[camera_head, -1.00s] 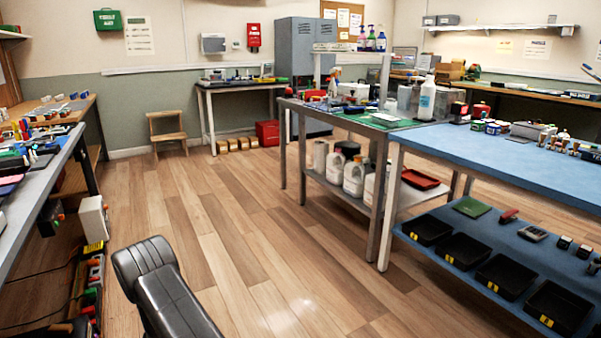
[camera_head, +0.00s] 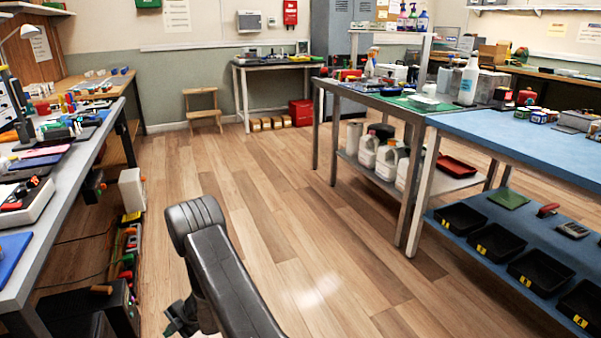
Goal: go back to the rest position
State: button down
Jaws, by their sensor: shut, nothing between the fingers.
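My arm (camera_head: 225,265) shows as a dark, thick link rising from the bottom edge, left of the middle, over the wooden floor. My gripper (camera_head: 178,319) shows only in part, as a small dark shape low on the left side of that link. The rest of it is hidden behind the arm. Nothing is seen held in it, and it touches no bench.
A cluttered workbench (camera_head: 62,170) runs along the left, with a black box (camera_head: 85,305) and crates under it. A blue-topped bench (camera_head: 520,140) with black trays (camera_head: 495,240) stands at right. A wooden step stool (camera_head: 203,110) stands at the back. The middle floor (camera_head: 290,200) is clear.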

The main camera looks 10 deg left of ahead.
jog(key=w+d+r+m+t+h, duration=0.2)
jog(key=w+d+r+m, duration=0.15)
jog(key=w+d, duration=0.4)
jog(key=w+d+r+m+t+h, duration=0.1)
jog(key=w+d+r+m+t, duration=0.25)
jog(key=d, duration=0.65)
jog(key=s+d+r+m+g+h, duration=0.15)
jog(key=d+m, duration=0.35)
jog(key=d, duration=0.5)
jog(key=s+d+r+m+t+h, duration=0.1)
jog(key=s+d+r+m+h, duration=0.25)
jog(key=d, duration=0.55)
jog(key=s+d+r+m+g+h, duration=0.15)
jog(key=d+m, duration=0.35)
jog(key=d, duration=0.5)
jog(key=s+d+r+m+g+p, duration=0.1)
jog(key=s+d+r+m+g, duration=0.15)
jog(key=s+d+m, duration=0.45)
jog(key=s+d+r+m+g, duration=0.2)
jog(key=s+d+r, duration=0.15)
jog(key=s, duration=0.85)
jog(key=s+a+r+m+g+y, duration=0.1)
jog(key=s+m, duration=0.3)
jog(key=s, duration=0.5)
jog(key=shift+r+g+y, duration=0.35)
jog(key=shift+r+g, duration=0.05)
jog(key=shift+g, duration=0.1)
